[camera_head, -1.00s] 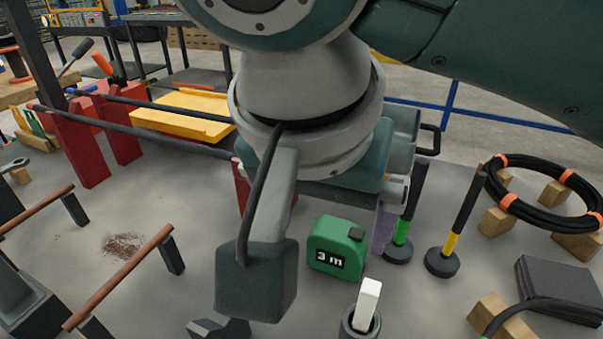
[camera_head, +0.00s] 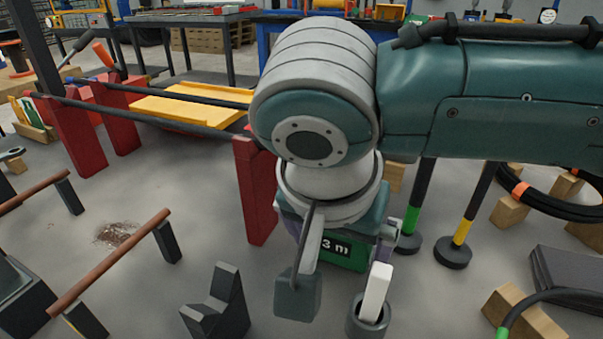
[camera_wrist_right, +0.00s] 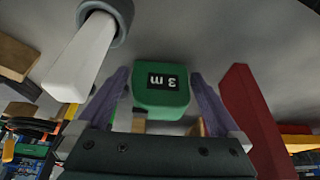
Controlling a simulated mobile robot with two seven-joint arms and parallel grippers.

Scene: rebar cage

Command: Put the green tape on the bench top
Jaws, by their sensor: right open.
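The green tape (camera_head: 345,260), marked "3 m", appears to rest on the grey bench top (camera_head: 140,285). My wrist covers its upper part in the head view. In the right wrist view the tape (camera_wrist_right: 162,92) shows between the two purple fingers of my right gripper (camera_wrist_right: 160,80). The fingers are apart, one on each side of the tape, with visible gaps. In the head view the fingers are mostly hidden behind the wrist. My left gripper is not in view.
A white block in a grey cup (camera_head: 370,315) stands close in front of the tape. A red post (camera_head: 255,190) is at its left; posts with green (camera_head: 411,220) and yellow (camera_head: 461,232) bands are at its right. A dark angular block (camera_head: 218,305) lies front left.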

